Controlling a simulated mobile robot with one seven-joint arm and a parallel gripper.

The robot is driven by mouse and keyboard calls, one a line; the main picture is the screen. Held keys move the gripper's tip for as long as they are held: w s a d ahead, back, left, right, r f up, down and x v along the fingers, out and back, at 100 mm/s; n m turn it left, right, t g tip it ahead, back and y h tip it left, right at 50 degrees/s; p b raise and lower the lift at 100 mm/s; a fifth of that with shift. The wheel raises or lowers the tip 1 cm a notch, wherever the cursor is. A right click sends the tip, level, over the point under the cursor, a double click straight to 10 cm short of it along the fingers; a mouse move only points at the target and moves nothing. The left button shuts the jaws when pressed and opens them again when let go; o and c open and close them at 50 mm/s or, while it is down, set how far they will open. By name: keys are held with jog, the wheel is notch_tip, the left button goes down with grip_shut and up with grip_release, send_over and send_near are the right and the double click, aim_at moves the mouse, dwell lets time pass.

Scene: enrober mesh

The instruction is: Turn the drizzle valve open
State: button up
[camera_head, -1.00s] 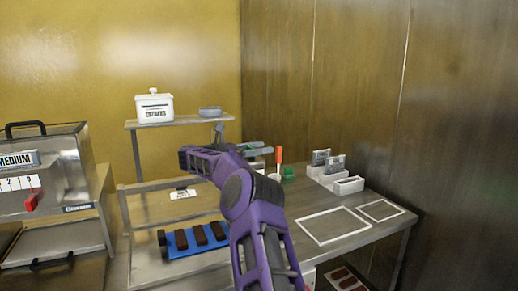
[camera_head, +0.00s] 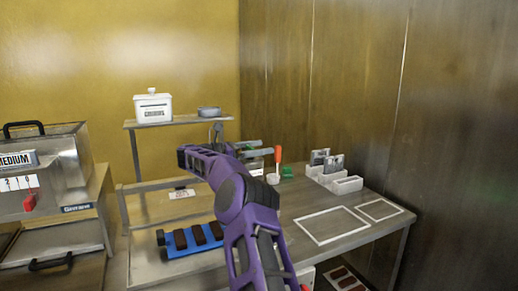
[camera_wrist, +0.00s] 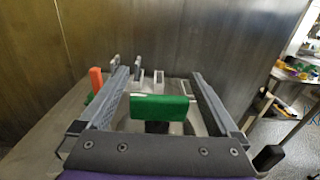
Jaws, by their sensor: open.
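The green handle (camera_wrist: 160,107), which looks like the drizzle valve's, lies between the two fingers of my gripper (camera_wrist: 156,76) in the wrist view. It is a wide flat bar on a darker round body, and I see gaps between it and both fingers. My gripper (camera_head: 262,149) is open and reaches over the back of the steel table in the head view. A small green piece (camera_head: 286,172) shows past the fingers there; I cannot tell if it is the same handle. The rest of the valve is hidden.
An orange-handled tool (camera_head: 278,155) stands close to my fingers. White bins (camera_head: 347,184) stand to the right. A blue tray (camera_head: 175,251) with brown bars is at the table's front left. A shelf (camera_head: 180,123) with a white tub (camera_head: 153,107) rises behind.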

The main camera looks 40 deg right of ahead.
jog(key=shift+a, duration=0.1)
jog(key=v, duration=1.7)
jog(key=shift+a, duration=0.1)
